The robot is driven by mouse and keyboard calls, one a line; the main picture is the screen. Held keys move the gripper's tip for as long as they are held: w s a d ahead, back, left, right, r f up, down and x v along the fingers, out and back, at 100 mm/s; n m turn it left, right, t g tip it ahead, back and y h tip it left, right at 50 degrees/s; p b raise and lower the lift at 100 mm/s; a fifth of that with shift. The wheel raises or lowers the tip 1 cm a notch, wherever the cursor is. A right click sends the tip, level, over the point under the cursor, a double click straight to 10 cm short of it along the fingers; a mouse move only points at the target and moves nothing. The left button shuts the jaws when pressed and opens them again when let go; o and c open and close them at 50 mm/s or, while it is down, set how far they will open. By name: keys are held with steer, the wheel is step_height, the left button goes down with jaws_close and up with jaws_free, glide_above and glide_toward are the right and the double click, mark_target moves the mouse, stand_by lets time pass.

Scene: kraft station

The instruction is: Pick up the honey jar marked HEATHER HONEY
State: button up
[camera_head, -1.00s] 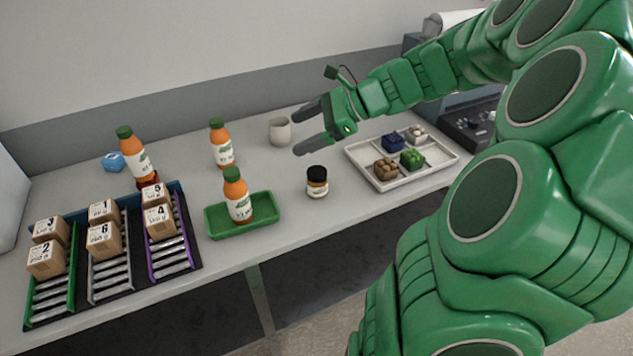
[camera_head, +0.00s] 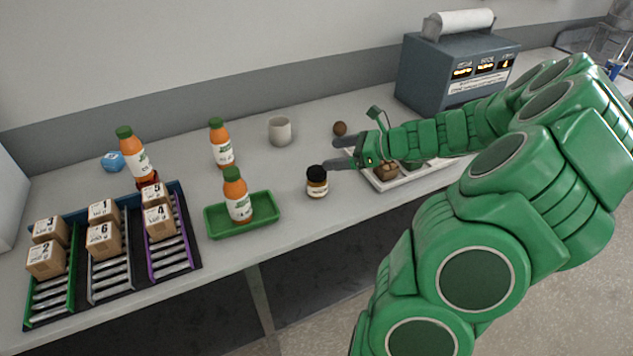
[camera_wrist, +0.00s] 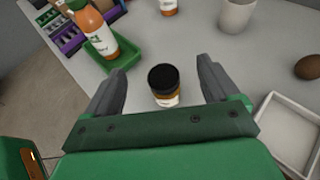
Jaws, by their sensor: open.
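A small honey jar (camera_head: 317,182) with a black lid and a white label stands upright on the table, right of the green tray. Its label is too small to read. My gripper (camera_head: 336,153) is at the jar's right in the head view, with its fingers pointing left towards it.
An orange bottle (camera_head: 237,196) stands in the green tray (camera_head: 262,214) left of the jar. A white cup (camera_head: 279,131) and a brown egg-shaped object (camera_head: 340,128) are behind. My arm partly covers a white divided tray (camera_head: 402,180) at right. A grey machine (camera_head: 452,72) stands behind.

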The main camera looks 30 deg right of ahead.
glide_toward(311, 174)
steer(key=w+f, duration=0.3)
steer(key=shift+w+a, duration=0.1)
steer(key=shift+a, duration=0.2)
steer(key=shift+x, duration=3.75)
steer(key=shift+a+r, duration=0.15)
steer(key=shift+a, duration=0.05)
steer(key=c, duration=1.3)
